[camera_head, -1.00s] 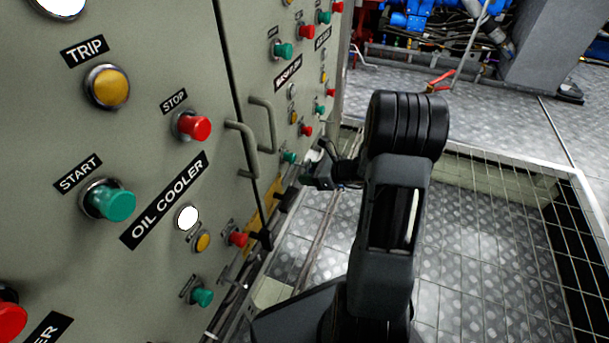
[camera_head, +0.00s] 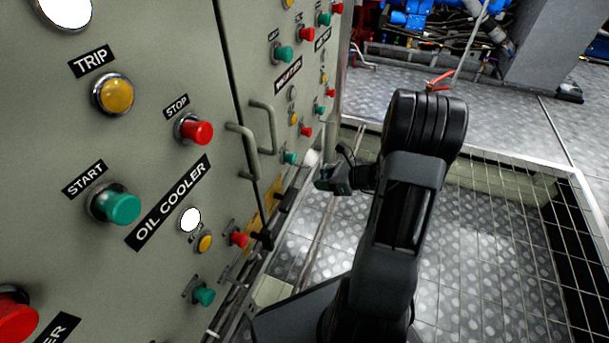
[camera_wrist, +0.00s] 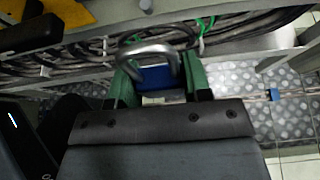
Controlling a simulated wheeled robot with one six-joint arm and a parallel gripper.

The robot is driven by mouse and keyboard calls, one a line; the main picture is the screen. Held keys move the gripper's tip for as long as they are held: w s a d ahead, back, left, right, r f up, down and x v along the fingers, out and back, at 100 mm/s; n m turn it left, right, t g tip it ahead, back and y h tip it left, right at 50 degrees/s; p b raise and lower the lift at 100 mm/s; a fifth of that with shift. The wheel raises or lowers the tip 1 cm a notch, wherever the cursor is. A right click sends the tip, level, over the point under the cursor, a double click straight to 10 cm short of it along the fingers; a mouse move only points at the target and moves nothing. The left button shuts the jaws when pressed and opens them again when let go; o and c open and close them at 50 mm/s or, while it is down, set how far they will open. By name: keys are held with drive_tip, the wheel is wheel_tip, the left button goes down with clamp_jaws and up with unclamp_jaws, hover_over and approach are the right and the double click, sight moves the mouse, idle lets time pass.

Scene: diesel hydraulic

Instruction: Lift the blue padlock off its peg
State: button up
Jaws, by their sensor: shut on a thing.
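The blue padlock (camera_wrist: 156,77) shows in the wrist view, with its blue body between the green fingers of my gripper (camera_wrist: 161,83). Its silver shackle (camera_wrist: 150,48) points up and away from the gripper. No peg is visible through the shackle, and cables lie behind it. In the head view my gripper (camera_head: 332,180) is small, low beside the grey cabinet and apart from its face. The padlock cannot be made out there.
The grey cabinet (camera_head: 170,45) with several buttons and two handles fills the left. Black bars (camera_head: 262,240) stick out near its lower edge. In the wrist view, bundled cables (camera_wrist: 80,55) run along a rail. Open metal floor lies to the right.

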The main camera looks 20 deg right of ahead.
drive_tip(key=shift+s+d, duration=0.15)
drive_tip(key=shift+s, duration=0.05)
drive_tip(key=shift+d+r, duration=0.1)
drive_tip(key=shift+r+p+v, duration=0.15)
drive_tip(key=shift+p+v, duration=0.65)
drive_tip(key=shift+v, duration=0.35)
drive_tip(key=shift+r+p+v, duration=0.15)
drive_tip(key=shift+p+v, duration=0.6)
drive_tip(key=shift+v, duration=0.45)
drive_tip(key=shift+s+d+r, duration=0.15)
drive_tip(key=shift+s+d, duration=0.05)
drive_tip(key=shift+s, duration=0.05)
